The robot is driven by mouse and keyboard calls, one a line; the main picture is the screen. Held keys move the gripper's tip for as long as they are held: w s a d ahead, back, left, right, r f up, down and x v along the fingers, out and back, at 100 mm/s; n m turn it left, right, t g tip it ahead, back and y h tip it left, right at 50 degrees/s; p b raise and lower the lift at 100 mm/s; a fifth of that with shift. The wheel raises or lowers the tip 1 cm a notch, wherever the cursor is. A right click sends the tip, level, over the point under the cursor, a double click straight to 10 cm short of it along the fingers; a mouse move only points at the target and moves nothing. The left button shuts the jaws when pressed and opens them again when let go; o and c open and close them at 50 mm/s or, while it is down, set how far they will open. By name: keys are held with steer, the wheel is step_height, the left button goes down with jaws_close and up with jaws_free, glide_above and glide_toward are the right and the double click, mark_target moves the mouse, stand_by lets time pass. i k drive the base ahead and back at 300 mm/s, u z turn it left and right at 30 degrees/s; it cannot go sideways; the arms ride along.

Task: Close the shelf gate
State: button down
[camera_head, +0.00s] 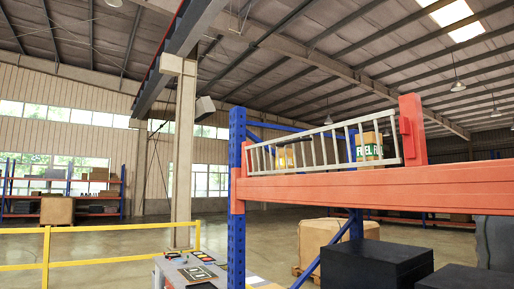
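The shelf gate (325,151) is a pale metal frame with several upright bars, like a low ladder on its side. It stands above the orange shelf beam (370,188). Its left end is near the blue upright (237,180) and its right end is near the orange-red post (412,130). I cannot tell whether it is latched or touches either post. My gripper is not in view.
Below the beam are a black box (372,265) and a cardboard box (318,235) on a pallet. A yellow railing (90,229) and a table with panels (200,272) stand at left.

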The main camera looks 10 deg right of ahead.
mark_target(391, 112)
steer(key=u, duration=0.05)
steer(key=i, duration=1)
steer(key=z, duration=0.05)
